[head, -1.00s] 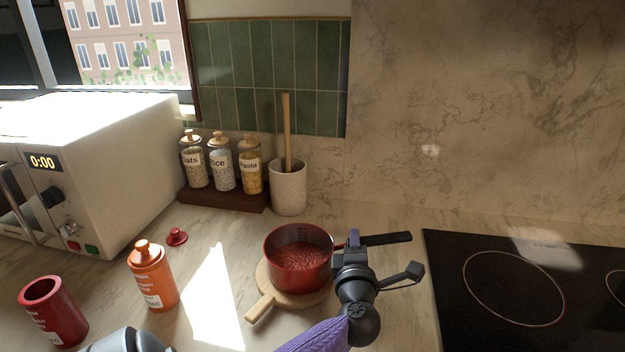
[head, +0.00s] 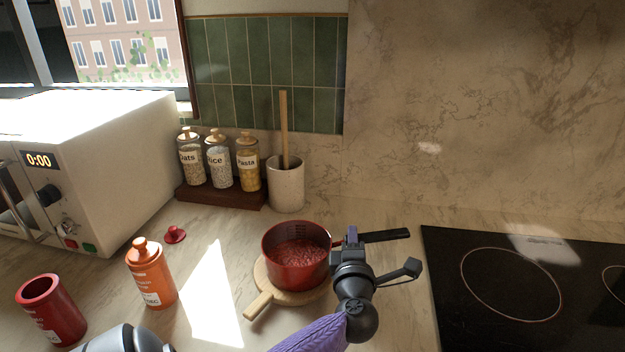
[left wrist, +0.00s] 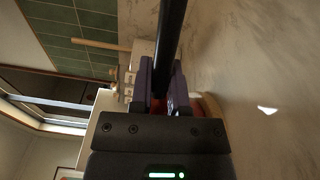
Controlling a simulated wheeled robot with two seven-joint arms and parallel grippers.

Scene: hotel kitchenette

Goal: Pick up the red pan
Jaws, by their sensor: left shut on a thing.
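The red pan (head: 296,268), with red contents inside, sits on a round wooden board (head: 258,306) on the counter. Its dark handle (head: 388,236) points right toward the hob. My left gripper (head: 352,236) is shut on the handle close to the pan's right side. In the left wrist view the dark handle (left wrist: 170,45) runs between the two fingers (left wrist: 163,85). I cannot see a clear gap between pan and board. My right gripper is not in view.
A black hob (head: 510,285) lies to the right. An orange canister (head: 151,275), an open red canister (head: 50,312) and a red lid (head: 175,234) stand left. Behind are labelled jars (head: 219,165) and a white utensil crock (head: 286,187). A microwave (head: 110,150) stands at far left.

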